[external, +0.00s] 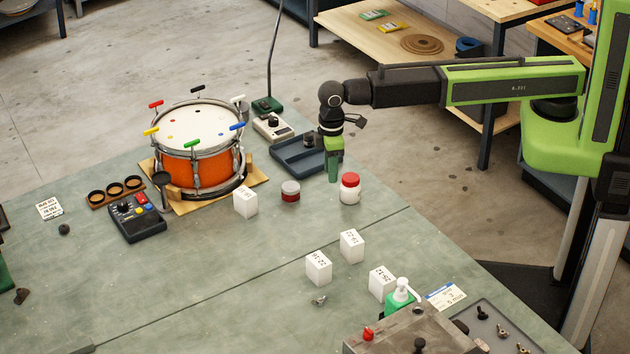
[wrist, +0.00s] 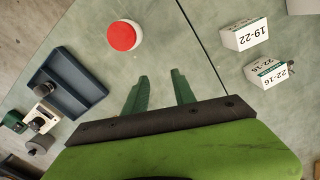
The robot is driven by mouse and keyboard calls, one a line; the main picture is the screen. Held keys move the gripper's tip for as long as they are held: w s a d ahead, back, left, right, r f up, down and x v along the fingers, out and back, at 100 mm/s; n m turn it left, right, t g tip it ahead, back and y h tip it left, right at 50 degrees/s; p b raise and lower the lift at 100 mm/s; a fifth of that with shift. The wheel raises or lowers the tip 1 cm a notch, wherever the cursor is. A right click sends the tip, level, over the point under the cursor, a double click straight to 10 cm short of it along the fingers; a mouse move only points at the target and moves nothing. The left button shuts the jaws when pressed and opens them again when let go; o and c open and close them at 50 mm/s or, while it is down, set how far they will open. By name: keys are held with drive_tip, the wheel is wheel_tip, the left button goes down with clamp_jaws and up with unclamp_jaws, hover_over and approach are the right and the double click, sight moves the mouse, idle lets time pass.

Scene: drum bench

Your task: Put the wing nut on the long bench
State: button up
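A small grey metal piece that looks like the wing nut (external: 318,300) lies on the green-topped bench (external: 240,290), just in front of a white labelled box (external: 318,268). It is too small to make out well. My gripper (external: 333,172) hangs fingers-down above the bench, beside the red-lidded white jar (external: 350,190) and well behind the metal piece. In the wrist view its two green fingers (wrist: 160,90) are apart with nothing between them. I cannot tell which surface is the long bench; a wooden-topped bench (external: 395,55) stands at the back.
An orange drum (external: 190,165) stands on the left. A dark blue tray (external: 298,165) is behind my gripper. More white boxes (external: 351,245) (external: 382,283), a green pump bottle (external: 400,297) and a tray of small hardware (external: 490,312) are at the front right. The front left is mostly clear.

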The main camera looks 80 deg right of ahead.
drive_tip(key=s+d+m, duration=0.2)
drive_tip(key=s+d, duration=0.3)
drive_tip(key=d, duration=0.8)
drive_tip(key=s+d+m, duration=0.2)
drive_tip(key=s+d, duration=0.4)
drive_tip(key=d, duration=0.6)
drive_tip(key=shift+d, duration=0.4)
wheel_tip(320, 180, down, 2)
drive_tip(key=shift+f+b, duration=0.1)
drive_tip(key=shift+b, duration=0.95)
